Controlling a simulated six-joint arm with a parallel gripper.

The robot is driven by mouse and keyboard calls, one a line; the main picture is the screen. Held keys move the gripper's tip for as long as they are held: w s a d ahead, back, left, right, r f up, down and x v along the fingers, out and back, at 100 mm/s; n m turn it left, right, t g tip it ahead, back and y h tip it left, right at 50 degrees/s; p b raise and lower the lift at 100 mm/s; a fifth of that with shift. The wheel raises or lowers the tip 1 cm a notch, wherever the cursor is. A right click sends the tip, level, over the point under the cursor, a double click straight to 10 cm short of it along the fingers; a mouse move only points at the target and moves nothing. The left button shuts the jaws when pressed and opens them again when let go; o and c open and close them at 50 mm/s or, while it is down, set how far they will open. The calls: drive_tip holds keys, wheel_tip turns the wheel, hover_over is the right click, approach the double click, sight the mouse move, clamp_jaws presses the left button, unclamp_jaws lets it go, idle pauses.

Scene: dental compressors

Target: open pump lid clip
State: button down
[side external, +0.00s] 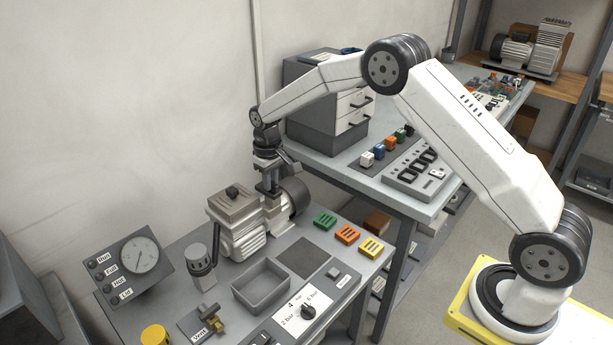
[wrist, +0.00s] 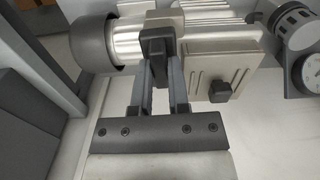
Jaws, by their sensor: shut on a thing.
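The pump stands on the grey bench, with a beige lid (side external: 234,204) carrying a black knob (side external: 232,191) at its left end and a dark round motor end (side external: 294,196) at its right. In the wrist view the ribbed lid (wrist: 205,68) is right of centre. My gripper (side external: 270,190) points down over the pump's middle, between lid and motor end. In the wrist view my gripper (wrist: 162,68) is shut on a black piece (wrist: 158,44), apparently the clip, across the silver body. The fingers hide part of it. The lid looks closed.
A grey open tray (side external: 261,286) and a dark mat (side external: 302,257) lie in front of the pump. Green, orange and yellow blocks (side external: 347,234) line the bench's right side.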

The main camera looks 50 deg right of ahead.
drive_tip(key=m, duration=0.4)
drive_tip(key=shift+m, duration=0.3)
drive_tip(key=shift+r+m, duration=0.1)
drive_tip(key=shift+m, duration=1.9)
drive_tip(key=c, duration=0.6)
unclamp_jaws()
drive_tip(key=shift+r, duration=3.85)
drive_tip(key=shift+s, duration=0.1)
